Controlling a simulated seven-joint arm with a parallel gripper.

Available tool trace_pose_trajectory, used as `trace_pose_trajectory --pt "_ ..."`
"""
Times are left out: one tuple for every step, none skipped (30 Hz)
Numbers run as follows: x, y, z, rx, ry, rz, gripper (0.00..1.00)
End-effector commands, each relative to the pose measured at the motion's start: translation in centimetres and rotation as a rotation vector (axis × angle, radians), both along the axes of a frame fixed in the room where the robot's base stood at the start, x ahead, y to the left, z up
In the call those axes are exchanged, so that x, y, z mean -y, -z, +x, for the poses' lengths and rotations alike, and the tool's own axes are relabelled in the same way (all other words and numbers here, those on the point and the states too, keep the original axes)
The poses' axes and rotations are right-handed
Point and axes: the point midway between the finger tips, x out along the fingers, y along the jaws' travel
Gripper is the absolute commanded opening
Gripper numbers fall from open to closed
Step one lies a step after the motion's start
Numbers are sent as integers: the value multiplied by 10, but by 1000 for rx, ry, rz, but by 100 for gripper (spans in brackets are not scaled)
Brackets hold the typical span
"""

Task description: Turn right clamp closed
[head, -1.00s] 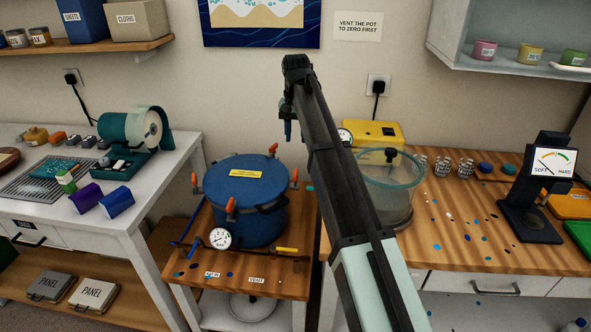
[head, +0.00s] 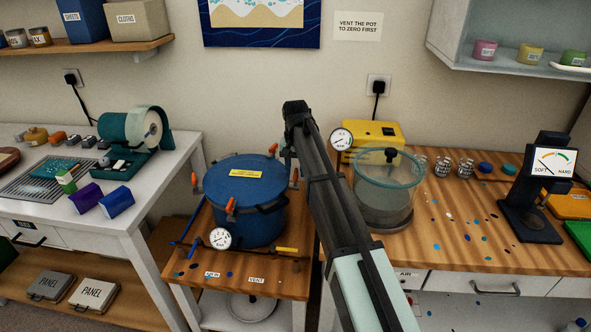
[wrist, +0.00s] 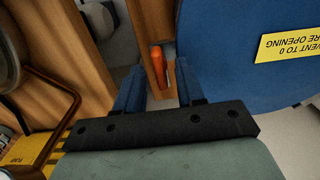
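The blue pressure pot (head: 245,222) stands on the small wooden-topped stand, its lid bearing a yellow label (head: 246,173). Its right clamp (head: 295,176) has an orange handle at the lid's right edge, close beside my arm. In the head view the fingers are mostly hidden behind my arm.
Other orange clamps show at the pot's front (head: 230,207) and back (head: 272,150). A pressure gauge (head: 220,238) sits at the pot's front. A clear vacuum chamber (head: 385,190) and yellow pump (head: 372,133) stand right of my arm.

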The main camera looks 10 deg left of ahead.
Motion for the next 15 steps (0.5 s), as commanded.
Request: trace_pose_trajectory --pt "0 1 0 0 0 0 38" --pt "0 2 0 0 0 0 38" --pt "0 2 0 0 0 0 38" --pt "0 2 0 0 0 0 38" --pt "0 2 0 0 0 0 38" --pt "0 2 0 0 0 0 38" --pt "0 2 0 0 0 0 38" --pt "0 2 0 0 0 0 38" --pt "0 2 0 0 0 0 38" --pt "0 2 0 0 0 0 35" --pt "0 2 0 0 0 0 33" --pt "0 1 0 0 0 0 29" --pt "0 1 0 0 0 0 26" --pt "0 1 0 0 0 0 23" --pt "0 1 0 0 0 0 19"
